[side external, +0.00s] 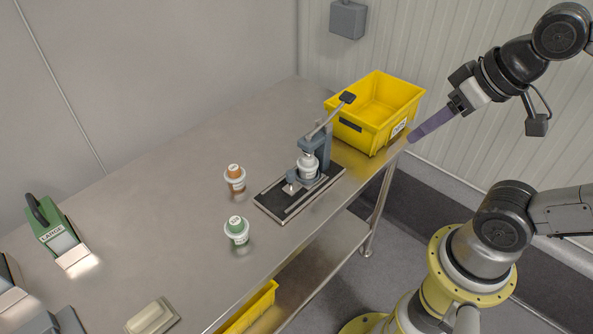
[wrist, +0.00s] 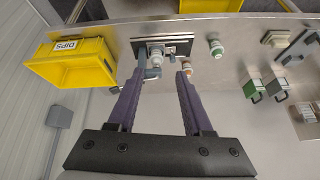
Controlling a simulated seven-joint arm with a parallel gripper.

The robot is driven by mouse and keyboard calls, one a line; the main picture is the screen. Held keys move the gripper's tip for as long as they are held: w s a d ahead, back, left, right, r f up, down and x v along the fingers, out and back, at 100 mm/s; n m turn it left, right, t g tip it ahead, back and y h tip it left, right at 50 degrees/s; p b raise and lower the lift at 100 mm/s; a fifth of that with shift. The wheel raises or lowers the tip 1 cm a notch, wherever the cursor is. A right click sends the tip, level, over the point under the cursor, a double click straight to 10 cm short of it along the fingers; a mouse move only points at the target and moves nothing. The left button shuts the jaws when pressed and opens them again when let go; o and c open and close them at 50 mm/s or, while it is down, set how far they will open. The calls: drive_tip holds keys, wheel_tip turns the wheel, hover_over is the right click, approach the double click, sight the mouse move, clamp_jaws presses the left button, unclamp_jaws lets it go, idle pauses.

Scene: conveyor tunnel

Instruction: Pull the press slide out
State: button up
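The press (side external: 318,150) is a grey stand with a raised lever, standing on a dark base plate (side external: 325,184) with pale rails on the table. A white cup (side external: 308,167) sits under its head on the slide (side external: 291,188), whose pale front end shows over the plate. The press also shows in the wrist view (wrist: 141,53), partly behind my left finger. My gripper (side external: 413,137) has long purple fingers and is off the table's right edge, apart from the press.
A yellow DIPS bin (side external: 372,138) stands behind the press. A green LARGE holder (side external: 55,232) is far left. The table's middle is clear.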

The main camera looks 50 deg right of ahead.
drive_tip(key=shift+o, duration=0.2)
drive_tip(key=w+r+m+g, duration=0.1)
drive_tip(key=w+r+m, duration=0.2)
drive_tip(key=w, duration=0.5)
drive_tip(key=shift+w+a+r, duration=0.25)
drive_tip(key=shift+w+r, duration=0.15)
drive_tip(key=shift+r, duration=0.2)
drive_tip(key=m+g, duration=0.2)
drive_tip(key=g, duration=0.3)
hover_over(290, 172)
wheel_tip(290, 172, down, 15)
wheel_tip(290, 172, down, 14)
drive_tip(key=shift+d+f, duration=0.1)
clamp_jaws()
